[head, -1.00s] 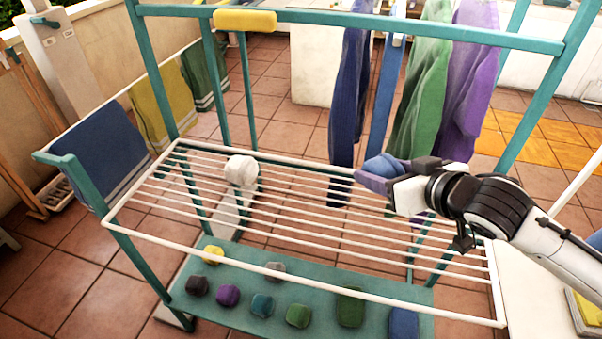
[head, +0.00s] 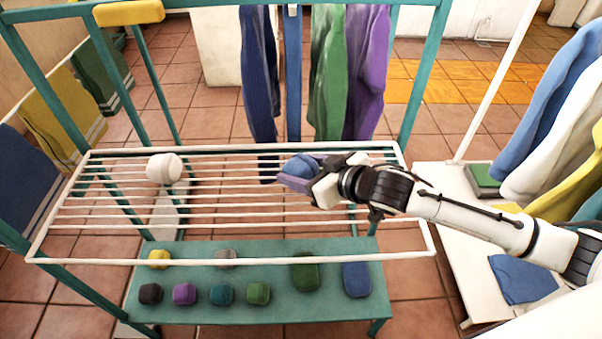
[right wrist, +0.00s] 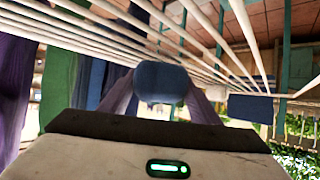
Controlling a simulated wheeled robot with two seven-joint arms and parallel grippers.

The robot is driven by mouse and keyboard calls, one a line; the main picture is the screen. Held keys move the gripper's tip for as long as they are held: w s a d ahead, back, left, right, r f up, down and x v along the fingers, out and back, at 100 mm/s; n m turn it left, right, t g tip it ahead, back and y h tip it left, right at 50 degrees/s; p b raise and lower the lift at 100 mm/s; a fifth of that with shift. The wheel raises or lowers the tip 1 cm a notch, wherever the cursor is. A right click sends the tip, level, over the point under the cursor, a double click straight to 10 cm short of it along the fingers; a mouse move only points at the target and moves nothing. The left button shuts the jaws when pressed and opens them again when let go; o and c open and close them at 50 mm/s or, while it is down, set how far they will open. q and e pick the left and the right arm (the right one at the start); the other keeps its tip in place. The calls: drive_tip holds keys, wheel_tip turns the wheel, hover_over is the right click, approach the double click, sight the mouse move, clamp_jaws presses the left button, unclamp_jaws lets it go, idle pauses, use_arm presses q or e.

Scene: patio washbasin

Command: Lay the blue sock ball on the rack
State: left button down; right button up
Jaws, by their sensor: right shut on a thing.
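My right gripper (head: 293,173) is shut on the blue sock ball (head: 301,164), over the right part of the rack in the head view. In the right wrist view the blue sock ball (right wrist: 160,80) sits between the two purple-grey fingers, with the rack's white bars close by. The rack (head: 345,260) is a white frame with thin parallel bars inside a teal stand. I cannot tell whether the ball touches the bars. My left gripper is not in view.
A white sock ball (head: 164,168) lies on the rack's left part. The middle bars are clear. Blue, green and purple garments (head: 328,75) hang behind. Several coloured bundles lie on the teal lower shelf (head: 205,318). A white table (head: 432,215) stands at right.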

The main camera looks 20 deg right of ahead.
drive_tip(key=shift+f, duration=0.6)
drive_tip(key=shift+f, duration=0.15)
drive_tip(key=o, duration=1)
drive_tip(key=shift+r, duration=0.25)
drive_tip(key=v, duration=1)
drive_tip(key=shift+s+d, duration=0.15)
drive_tip(key=shift+s, duration=0.15)
drive_tip(key=shift+s+d+r, duration=0.2)
drive_tip(key=shift+s+r, duration=0.15)
drive_tip(key=shift+s, duration=0.15)
